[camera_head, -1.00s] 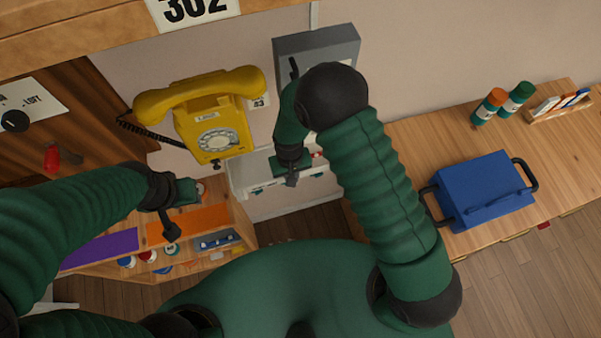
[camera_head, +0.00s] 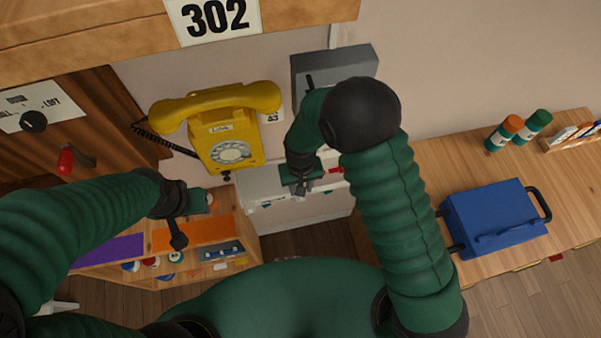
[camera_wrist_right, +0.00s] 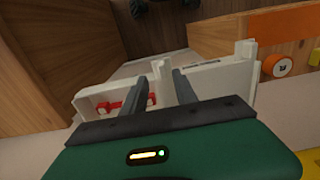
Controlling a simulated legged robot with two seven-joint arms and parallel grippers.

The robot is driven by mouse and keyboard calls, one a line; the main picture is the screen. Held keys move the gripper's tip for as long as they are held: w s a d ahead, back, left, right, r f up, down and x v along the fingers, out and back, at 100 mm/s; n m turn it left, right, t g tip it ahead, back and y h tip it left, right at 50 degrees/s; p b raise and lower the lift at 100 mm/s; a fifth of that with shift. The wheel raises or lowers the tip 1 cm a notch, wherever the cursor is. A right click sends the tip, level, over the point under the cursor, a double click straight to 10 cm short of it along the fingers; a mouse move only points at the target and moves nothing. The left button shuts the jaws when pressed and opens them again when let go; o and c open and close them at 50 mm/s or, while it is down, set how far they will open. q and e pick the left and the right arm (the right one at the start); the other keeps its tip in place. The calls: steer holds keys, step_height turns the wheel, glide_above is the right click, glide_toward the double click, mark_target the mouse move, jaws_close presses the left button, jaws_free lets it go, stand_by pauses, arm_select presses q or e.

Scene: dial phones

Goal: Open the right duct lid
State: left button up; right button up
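A long white duct (camera_head: 265,195) runs along the wall below the yellow phone. My right gripper (camera_head: 302,190) is over its right part and hides some of it. In the right wrist view, the white duct (camera_wrist_right: 217,72) has upright end pieces and an open-looking section with a red part (camera_wrist_right: 108,107) inside. The two dark fingers of my right gripper (camera_wrist_right: 156,78) are apart, with an upright white piece between them. I cannot tell whether they touch it, or which piece is the right lid. My left gripper (camera_head: 179,238) hangs over the shelf, its opening unclear.
The yellow dial phone (camera_head: 225,140) hangs above the duct, beside a grey wall box (camera_head: 350,62). A low shelf (camera_head: 245,255) stands at lower left. A wooden counter (camera_head: 430,165) at right holds a blue case (camera_head: 492,215) and two cylinders (camera_head: 505,132).

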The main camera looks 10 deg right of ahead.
step_height(320, 180, up, 13)
steer(key=shift+b, duration=0.3)
steer(key=shift+f, duration=0.1)
steer(key=s+d+r+t, duration=0.1)
steer(key=s+d, duration=0.3)
steer(key=d, duration=0.2)
steer(key=s+d+r+m+t, duration=0.1)
steer(key=s+d, duration=0.3)
steer(key=d, duration=0.3)
steer(key=shift+s+t, duration=0.3)
steer(key=shift+s, duration=0.1)
steer(key=shift+s+d+r, duration=0.1)
steer(key=shift+s+d, duration=0.05)
steer(key=shift+d, duration=0.2)
steer(key=shift+a, duration=0.2)
